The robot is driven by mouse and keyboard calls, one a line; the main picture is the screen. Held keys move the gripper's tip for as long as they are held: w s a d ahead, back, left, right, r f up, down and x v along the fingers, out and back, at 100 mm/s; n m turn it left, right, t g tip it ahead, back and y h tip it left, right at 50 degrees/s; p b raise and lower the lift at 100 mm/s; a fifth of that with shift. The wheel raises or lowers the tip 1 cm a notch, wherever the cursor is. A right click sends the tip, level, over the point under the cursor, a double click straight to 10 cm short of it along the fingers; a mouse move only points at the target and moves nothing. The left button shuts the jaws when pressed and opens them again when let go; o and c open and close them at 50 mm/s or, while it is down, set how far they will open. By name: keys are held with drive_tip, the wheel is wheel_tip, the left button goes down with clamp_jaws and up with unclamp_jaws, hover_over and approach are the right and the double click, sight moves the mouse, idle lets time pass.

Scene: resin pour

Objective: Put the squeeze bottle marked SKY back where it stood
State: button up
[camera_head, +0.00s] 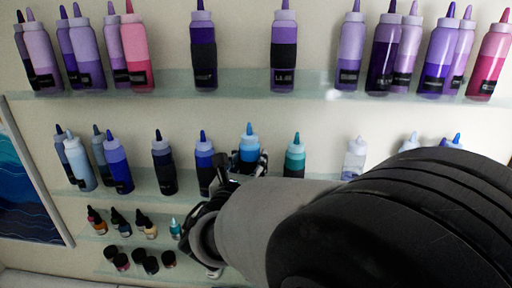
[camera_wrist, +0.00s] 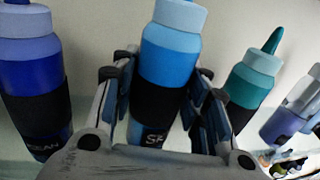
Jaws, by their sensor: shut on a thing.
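The squeeze bottle marked SKY (camera_wrist: 170,55) is light blue with a pale cap and a black band; only the start of its label shows in the wrist view. My gripper (camera_wrist: 160,95) is shut around its middle, one finger on each side. In the head view the SKY bottle (camera_head: 249,146) is upright at the middle glass shelf (camera_head: 330,177), between a dark blue bottle and a teal one. My gripper (camera_head: 240,165) partly hides its lower part there. I cannot tell whether its base touches the shelf.
A dark blue bottle (camera_wrist: 32,80) stands close on the left and a teal bottle (camera_wrist: 248,85) close on the right. Purple and pink bottles fill the upper shelf (camera_head: 150,82). Small bottles and dark jars (camera_head: 151,265) are below. My arm hides much of the lower right.

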drive_tip(key=shift+w+f, duration=0.1)
drive_tip(key=shift+f, duration=0.6)
drive_tip(key=shift+w+f, duration=0.25)
drive_tip(key=shift+s, duration=0.1)
drive_tip(key=shift+f, duration=0.2)
drive_tip(key=o, duration=1)
drive_tip(key=shift+r, duration=0.15)
